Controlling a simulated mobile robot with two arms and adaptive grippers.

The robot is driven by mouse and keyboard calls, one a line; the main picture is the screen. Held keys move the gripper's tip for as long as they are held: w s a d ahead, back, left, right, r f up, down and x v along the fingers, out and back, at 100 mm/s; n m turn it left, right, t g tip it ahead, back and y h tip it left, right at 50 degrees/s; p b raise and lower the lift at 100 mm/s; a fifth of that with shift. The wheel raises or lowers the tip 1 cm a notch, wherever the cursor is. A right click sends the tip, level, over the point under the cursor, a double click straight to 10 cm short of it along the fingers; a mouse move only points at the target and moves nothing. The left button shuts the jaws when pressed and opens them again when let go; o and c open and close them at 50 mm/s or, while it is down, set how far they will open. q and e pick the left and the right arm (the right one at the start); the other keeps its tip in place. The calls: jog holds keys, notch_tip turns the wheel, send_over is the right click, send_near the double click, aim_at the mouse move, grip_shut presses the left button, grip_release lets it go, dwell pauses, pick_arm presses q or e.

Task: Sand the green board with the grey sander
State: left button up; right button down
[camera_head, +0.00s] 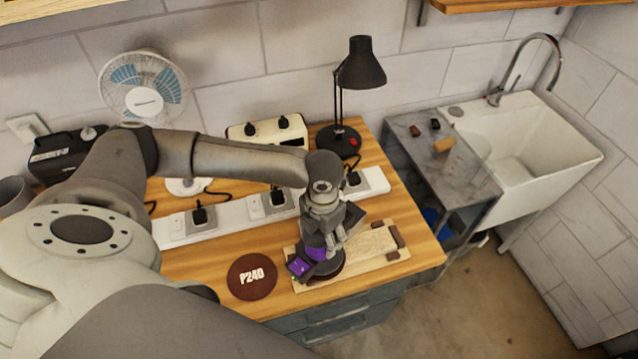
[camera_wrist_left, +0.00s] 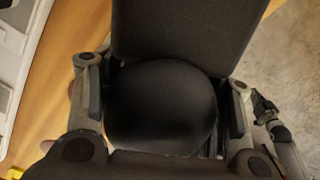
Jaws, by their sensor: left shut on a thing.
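My left gripper (camera_head: 322,222) is shut on the sander (camera_head: 328,265), which shows purple and dark grey with a dark round pad. The gripper hides much of its body. In the left wrist view the sander's dark rounded top (camera_wrist_left: 160,105) sits between the two fingers of the left gripper (camera_wrist_left: 165,110). The sander is over the left part of a pale board (camera_head: 372,243); I cannot tell whether the pad touches it. The board looks wood-coloured, with brown blocks at its right end. No green board is clear to me. My right gripper is not in view.
A brown disc marked P240 (camera_head: 252,277) lies left of the board. A white power strip (camera_head: 230,217) with plugs runs behind. A black lamp (camera_head: 362,65), a fan (camera_head: 143,88) and a cream box (camera_head: 266,132) stand at the back. A sink (camera_head: 540,150) is at right.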

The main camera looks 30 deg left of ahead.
pick_arm(q)
jog(key=shift+w+d+r, duration=0.1)
jog(key=shift+w+d, duration=0.5)
jog(key=shift+w, duration=0.2)
jog(key=shift+w+d, duration=0.55)
jog(key=shift+w, duration=0.2)
jog(key=shift+w+d, duration=0.1)
jog(key=shift+w+d, duration=1.05)
jog(key=shift+w, duration=0.25)
jog(key=shift+c, duration=0.2)
jog(key=shift+w+d, duration=0.1)
